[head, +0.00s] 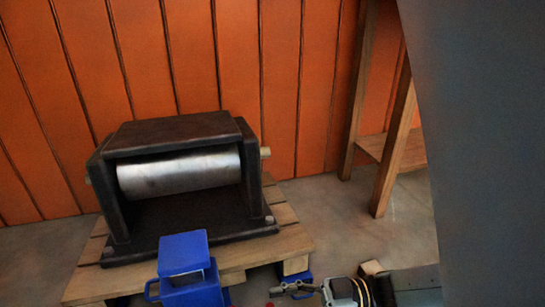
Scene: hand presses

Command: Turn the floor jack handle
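A blue piece of equipment (187,272), which looks like part of the floor jack, stands at the bottom, left of centre. It has a blocky top and a small blue loop on its left side. Its lower part is cut off by the frame edge, and I cannot make out a long handle. My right gripper (283,289) is at the bottom centre, to the right of the blue equipment and apart from it in the picture. It points left, and it is too small and dark to tell whether it is open. My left gripper is not in view.
A dark roller press (180,125) with a shiny steel roller (180,174) stands on a wooden pallet (285,214). A wooden stand (393,150) is at the right against the orange wall. A large grey panel (485,150) fills the right side. Bare floor (345,230) lies between pallet and stand.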

